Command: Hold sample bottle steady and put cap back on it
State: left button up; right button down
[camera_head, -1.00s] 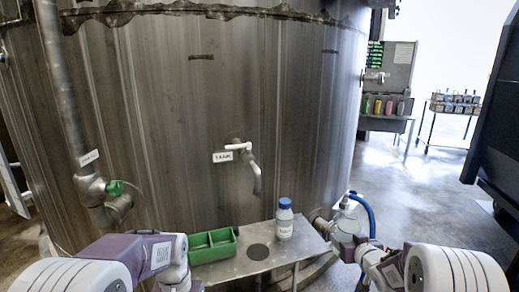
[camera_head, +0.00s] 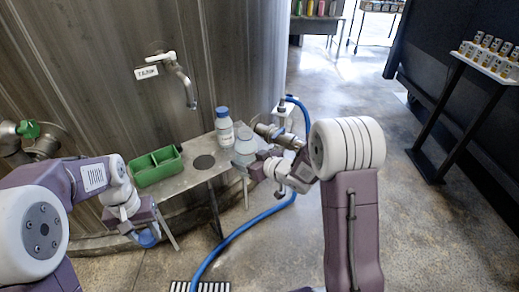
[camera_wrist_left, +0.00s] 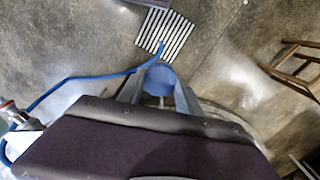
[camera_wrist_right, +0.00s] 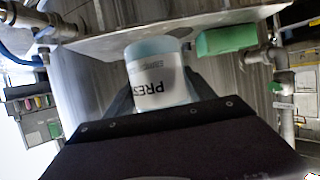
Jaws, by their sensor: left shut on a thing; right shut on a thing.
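My left gripper (camera_head: 150,238) is shut on a round blue cap (camera_head: 146,239), low in front of the shelf at the left of the head view. The cap also shows between the fingers in the left wrist view (camera_wrist_left: 160,77). My right gripper (camera_head: 254,158) is shut on a pale, translucent sample bottle (camera_head: 244,149) at the shelf's right end. In the right wrist view the bottle (camera_wrist_right: 158,75) stands between the fingers, with a white label reading "PRES". No blue cap shows on it. The cap and bottle are well apart.
A second bottle (camera_head: 224,129), blue-capped, stands on the metal shelf (camera_head: 190,186), close behind the held bottle. A green tray (camera_head: 157,167) sits at the shelf's left. A tap (camera_head: 180,75) sticks out of the tank above. A blue hose (camera_head: 236,236) curves across the floor.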

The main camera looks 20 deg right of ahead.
jog(key=s+a+f+n+g+y, duration=0.1)
jog(key=s+a+f+n+y, duration=0.1)
jog(key=a, duration=0.7)
jog(key=shift+s+a+f+n+g+y, duration=0.15)
jog(key=shift+s+a+n+g+y, duration=0.15)
jog(key=shift+s+n+g+y, duration=0.25)
jog(key=shift+f, duration=0.1)
